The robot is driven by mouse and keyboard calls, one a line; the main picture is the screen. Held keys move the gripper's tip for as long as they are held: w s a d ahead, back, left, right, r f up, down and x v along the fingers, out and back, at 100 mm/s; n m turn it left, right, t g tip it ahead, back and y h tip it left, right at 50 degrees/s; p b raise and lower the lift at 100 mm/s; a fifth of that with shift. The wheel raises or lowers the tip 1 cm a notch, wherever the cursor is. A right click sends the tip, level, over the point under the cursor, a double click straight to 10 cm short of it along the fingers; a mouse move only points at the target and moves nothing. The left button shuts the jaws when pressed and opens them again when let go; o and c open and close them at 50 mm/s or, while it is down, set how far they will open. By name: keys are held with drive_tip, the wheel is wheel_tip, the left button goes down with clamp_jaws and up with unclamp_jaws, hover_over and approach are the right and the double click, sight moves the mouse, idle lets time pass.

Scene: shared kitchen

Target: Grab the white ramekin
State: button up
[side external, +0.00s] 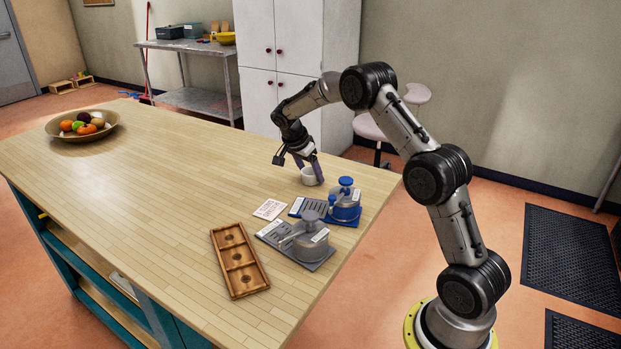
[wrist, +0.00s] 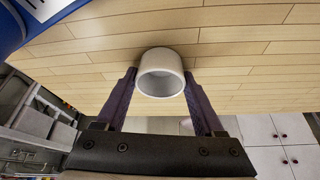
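The white ramekin (side external: 309,177) is a small plain round cup near the right-hand edge of the wooden table. My gripper (side external: 309,170) is low over the table, with its fingers around the ramekin. In the wrist view the ramekin (wrist: 160,60) lies between the tips of my two dark fingers (wrist: 160,75), one on each side, its open mouth towards the camera. It looks empty. No clear gap shows between fingertips and wall, but I cannot tell whether they press on it. Its base seems at or very near the tabletop.
A blue device (side external: 345,205) and a grey device (side external: 310,240) on flat plates stand close in front of the ramekin. A white card (side external: 270,210), a wooden three-compartment tray (side external: 220,238) and a fruit bowl (side external: 57,132) are also on the table (side external: 170,185). Its middle is clear.

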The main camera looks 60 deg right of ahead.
drive_tip(key=c, duration=0.5)
drive_tip(key=shift+c, duration=0.2)
drive_tip(key=shift+r, duration=0.2)
